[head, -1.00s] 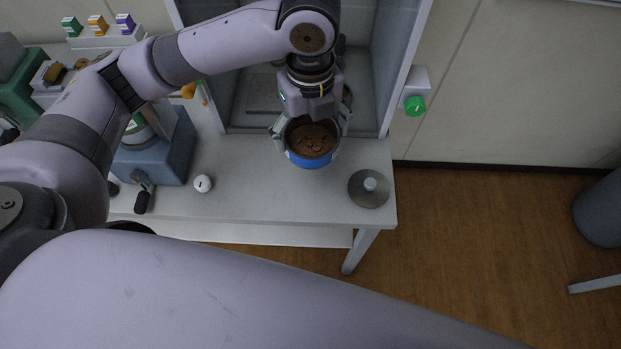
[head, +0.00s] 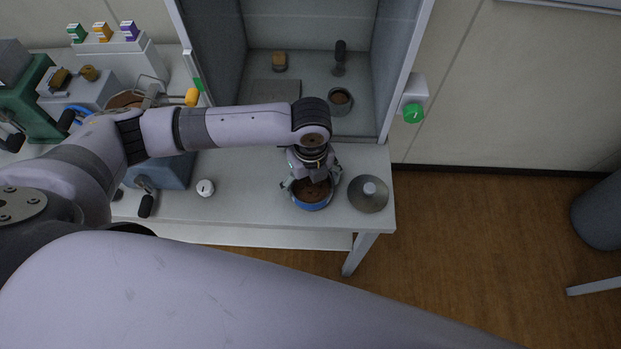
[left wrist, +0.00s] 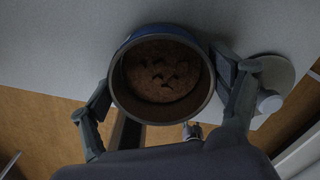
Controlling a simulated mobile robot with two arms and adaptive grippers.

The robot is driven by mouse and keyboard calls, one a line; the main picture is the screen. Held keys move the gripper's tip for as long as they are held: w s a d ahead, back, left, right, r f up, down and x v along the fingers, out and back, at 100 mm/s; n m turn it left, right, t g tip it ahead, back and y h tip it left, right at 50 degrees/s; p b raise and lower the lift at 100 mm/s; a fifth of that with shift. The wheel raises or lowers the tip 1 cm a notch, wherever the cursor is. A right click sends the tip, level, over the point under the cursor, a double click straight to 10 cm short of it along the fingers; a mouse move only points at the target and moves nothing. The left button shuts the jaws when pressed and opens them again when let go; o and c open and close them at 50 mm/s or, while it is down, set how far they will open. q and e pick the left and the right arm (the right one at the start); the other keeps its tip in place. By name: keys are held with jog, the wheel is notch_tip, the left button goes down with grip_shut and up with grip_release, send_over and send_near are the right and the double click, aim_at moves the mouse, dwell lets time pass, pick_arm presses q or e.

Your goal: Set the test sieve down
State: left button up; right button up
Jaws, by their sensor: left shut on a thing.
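The test sieve (head: 313,205) is a round metal pan with a blue band and brown soil inside. It is at the front of the white bench, just left of a grey lid. My left gripper (head: 312,187) is shut on the sieve from above, with a finger on each side of its rim. In the left wrist view the sieve (left wrist: 163,112) sits upright between the fingers of the gripper (left wrist: 165,97). I cannot tell whether its base touches the bench. My right gripper is not in view.
The grey lid with a pale knob (head: 368,194) lies close to the sieve's right, near the bench corner. A white round item (head: 205,188) is to the left. Behind is an open cabinet (head: 300,122) holding a small cup of soil (head: 340,100). Bare bench (head: 250,205) lies left of the sieve.

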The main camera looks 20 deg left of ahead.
aim_at(310, 189)
pick_arm(q)
jog(key=shift+f, duration=0.2)
jog(key=o, duration=1.5)
jog(key=shift+c, duration=0.2)
jog(key=shift+r, duration=0.1)
notch_tip(310, 189, up, 12)
jog(key=b, duration=0.2)
jog(key=shift+s, duration=0.1)
